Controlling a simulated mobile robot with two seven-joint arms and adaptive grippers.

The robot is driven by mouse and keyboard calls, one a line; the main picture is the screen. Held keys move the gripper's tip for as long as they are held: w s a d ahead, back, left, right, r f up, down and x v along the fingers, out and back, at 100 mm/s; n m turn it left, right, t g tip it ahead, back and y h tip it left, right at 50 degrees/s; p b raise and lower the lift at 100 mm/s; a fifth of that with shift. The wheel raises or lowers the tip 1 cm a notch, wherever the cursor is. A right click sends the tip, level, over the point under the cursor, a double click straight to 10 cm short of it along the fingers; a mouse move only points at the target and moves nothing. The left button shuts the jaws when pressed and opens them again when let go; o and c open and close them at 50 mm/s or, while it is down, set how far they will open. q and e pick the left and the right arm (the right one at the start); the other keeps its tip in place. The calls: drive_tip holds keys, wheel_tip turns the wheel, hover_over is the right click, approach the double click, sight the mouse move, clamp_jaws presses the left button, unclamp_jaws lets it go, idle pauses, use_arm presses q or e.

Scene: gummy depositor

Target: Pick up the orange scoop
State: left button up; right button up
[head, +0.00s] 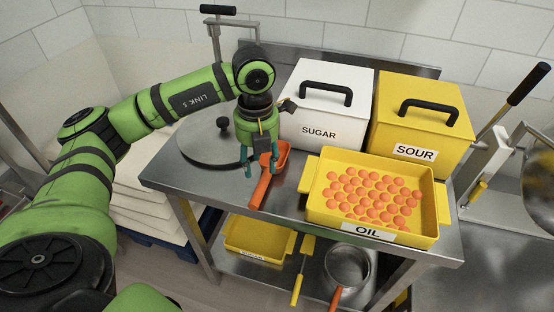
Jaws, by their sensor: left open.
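The orange scoop (262,188) lies on the steel table, its handle toward the front and its bowl (282,153) toward the white SUGAR box. My left gripper (257,165) points down over the scoop, its teal fingertips apart, one to the left of the scoop and one over it. The gripper hides part of the scoop between handle and bowl. I cannot tell whether the fingers touch it. My right gripper is not in view.
The white SUGAR box (311,133) and yellow SOUR box (437,124) stand behind. A yellow OIL tray (325,212) with several orange gummies is to the right. A round steel lid (195,147) lies left. A lower shelf holds a pan (347,264).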

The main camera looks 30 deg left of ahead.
sight(261, 180)
use_arm(q)
wheel_tip(261, 180, down, 5)
drive_tip(key=shift+s+d+f+p, duration=0.1)
drive_tip(key=shift+d+f+p, duration=0.05)
drive_tip(key=shift+p, duration=0.8)
drive_tip(key=shift+f, duration=0.25)
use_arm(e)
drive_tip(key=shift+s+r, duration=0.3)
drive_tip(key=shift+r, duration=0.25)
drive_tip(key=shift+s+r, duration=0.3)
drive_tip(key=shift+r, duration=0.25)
use_arm(q)
clamp_jaws()
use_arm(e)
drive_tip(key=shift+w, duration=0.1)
